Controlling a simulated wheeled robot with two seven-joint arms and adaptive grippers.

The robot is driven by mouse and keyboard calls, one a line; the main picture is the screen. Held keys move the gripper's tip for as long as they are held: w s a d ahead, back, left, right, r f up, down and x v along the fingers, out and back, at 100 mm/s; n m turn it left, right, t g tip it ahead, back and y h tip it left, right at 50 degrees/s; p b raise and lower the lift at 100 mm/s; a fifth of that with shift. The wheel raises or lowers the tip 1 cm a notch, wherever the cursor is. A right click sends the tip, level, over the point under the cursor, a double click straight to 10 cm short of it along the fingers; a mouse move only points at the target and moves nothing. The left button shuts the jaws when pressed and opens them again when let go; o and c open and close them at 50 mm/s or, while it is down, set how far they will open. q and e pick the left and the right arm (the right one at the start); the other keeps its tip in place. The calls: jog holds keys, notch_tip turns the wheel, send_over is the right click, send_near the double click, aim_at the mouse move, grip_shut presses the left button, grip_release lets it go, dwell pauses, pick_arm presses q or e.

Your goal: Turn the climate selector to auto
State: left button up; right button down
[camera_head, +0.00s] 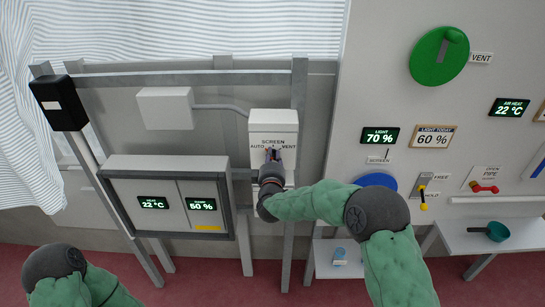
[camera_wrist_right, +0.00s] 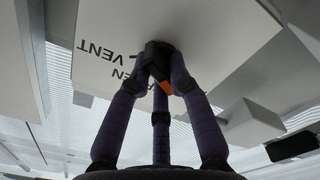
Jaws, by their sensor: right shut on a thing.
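The climate selector is a white wall box (camera_head: 273,120) marked SCREEN, AUTO and VENT. Its dark knob (camera_wrist_right: 158,52) with an orange tip shows in the right wrist view. There the label is upside down and partly covered by my fingers. The orange tip points down in that picture, to the side where SCREEN is printed; its exact setting I cannot tell. My right gripper (camera_head: 272,158) is at the box's lower front; in the wrist view its purple fingers (camera_wrist_right: 160,78) are closed around the knob. Of my left arm only a part shows at bottom left; its gripper is out of view.
A display cabinet (camera_head: 165,166) stands left of the selector, below a grey conduit box (camera_head: 165,108). To the right a panel carries a green vent disc (camera_head: 427,62), displays and a yellow-tipped lever (camera_head: 423,197). A shelf (camera_head: 460,235) holds a teal cup (camera_head: 497,231).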

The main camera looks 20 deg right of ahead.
jog(key=c, duration=1.1)
grip_release()
jog(key=shift+f, duration=0.1)
jog(key=shift+c, duration=0.2)
jog(key=v, duration=1.2)
